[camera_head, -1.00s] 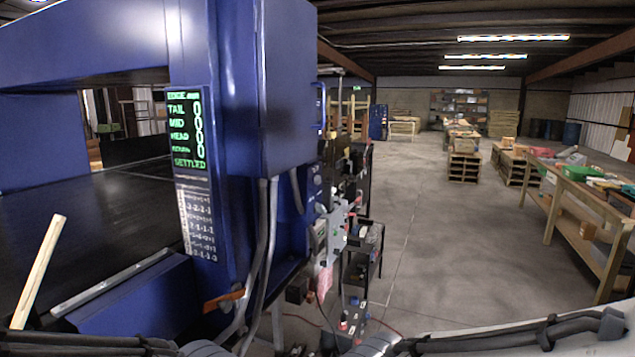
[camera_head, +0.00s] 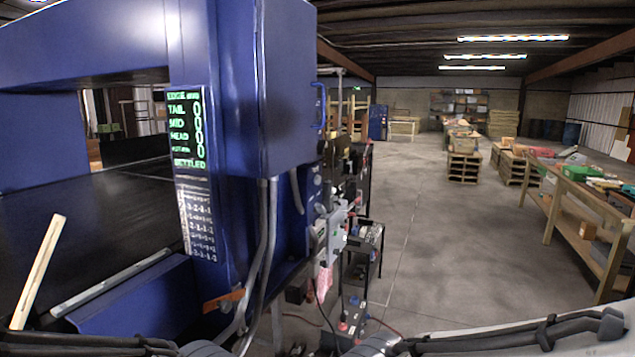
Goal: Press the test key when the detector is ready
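The blue detector (camera_head: 285,85) stands at the left with its opening over a black conveyor belt (camera_head: 90,215). Its display (camera_head: 187,130) shows green lines for TAIL, MID, HEAD and RETURN with zeros beside them, and SETTLED at the bottom. I cannot pick out the test key for certain; small round controls (camera_head: 317,180) are on the detector's right side. Parts of my arms show along the bottom edge, but neither gripper is in view.
A wooden stick (camera_head: 38,272) stands tilted at the lower left by the belt. An orange handle (camera_head: 223,300) and grey conduits are low on the detector. A black cart (camera_head: 366,245) is right of it. A wooden workbench (camera_head: 570,190) is at the right; the floor between is clear.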

